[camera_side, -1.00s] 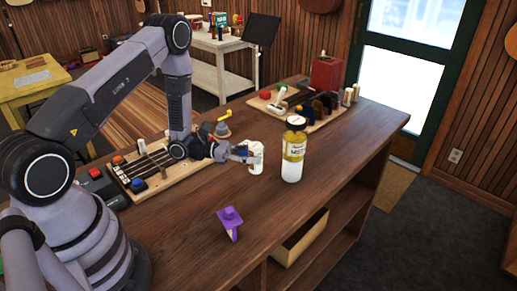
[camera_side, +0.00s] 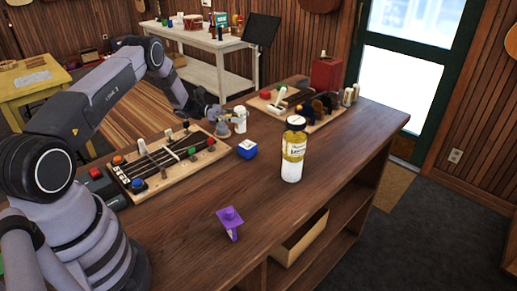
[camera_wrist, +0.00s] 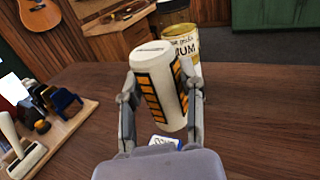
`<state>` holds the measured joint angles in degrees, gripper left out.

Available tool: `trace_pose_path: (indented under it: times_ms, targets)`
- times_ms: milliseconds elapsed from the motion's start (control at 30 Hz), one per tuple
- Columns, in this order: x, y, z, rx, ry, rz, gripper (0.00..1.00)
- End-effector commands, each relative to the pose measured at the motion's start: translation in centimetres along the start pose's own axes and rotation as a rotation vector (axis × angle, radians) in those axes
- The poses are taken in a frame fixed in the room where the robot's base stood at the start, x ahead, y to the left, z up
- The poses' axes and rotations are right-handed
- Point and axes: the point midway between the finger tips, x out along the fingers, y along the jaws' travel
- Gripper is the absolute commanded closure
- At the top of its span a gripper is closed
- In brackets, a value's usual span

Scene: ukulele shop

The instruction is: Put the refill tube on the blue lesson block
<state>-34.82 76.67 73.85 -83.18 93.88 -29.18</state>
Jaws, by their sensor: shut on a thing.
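The refill tube, a white cylinder with a band of black and orange stripes, is between the fingers of my gripper (camera_wrist: 160,100) in the wrist view (camera_wrist: 160,88). In the side view the tube (camera_side: 240,119) looks upright, held by my gripper (camera_side: 232,115) behind the blue lesson block. The blue lesson block (camera_side: 247,149) sits on the bench with a white mark on top. In the wrist view only a small part of the block (camera_wrist: 164,140) shows below the tube. The tube and the block look apart.
A tall jar (camera_side: 293,150) with a yellow label stands to the block's right. A purple object (camera_side: 231,222) lies nearer the front. A wooden board with strings and knobs (camera_side: 160,165) is at left, another board (camera_side: 310,118) at the back. Bench between block and purple object is clear.

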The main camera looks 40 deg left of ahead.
Motion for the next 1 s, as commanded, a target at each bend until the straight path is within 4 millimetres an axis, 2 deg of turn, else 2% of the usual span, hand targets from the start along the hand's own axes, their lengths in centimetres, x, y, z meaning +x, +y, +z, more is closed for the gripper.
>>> trace_pose_path:
  times_ms: [33, 200, 433, 633, 1000]
  targets:
    - [0.2, 0.7, -1.0, 0.001, 0.0, -0.002, 0.99]
    - [0.6, 2.2, -2.8, 0.002, 0.0, -0.001, 0.99]
    - [0.8, 3.1, -3.9, 0.003, 0.0, 0.0, 0.99]
    - [0.8, 3.3, -6.7, 0.001, -0.001, -0.001, 0.99]
    - [0.8, 3.3, -7.2, 0.002, -0.001, -0.001, 0.99]
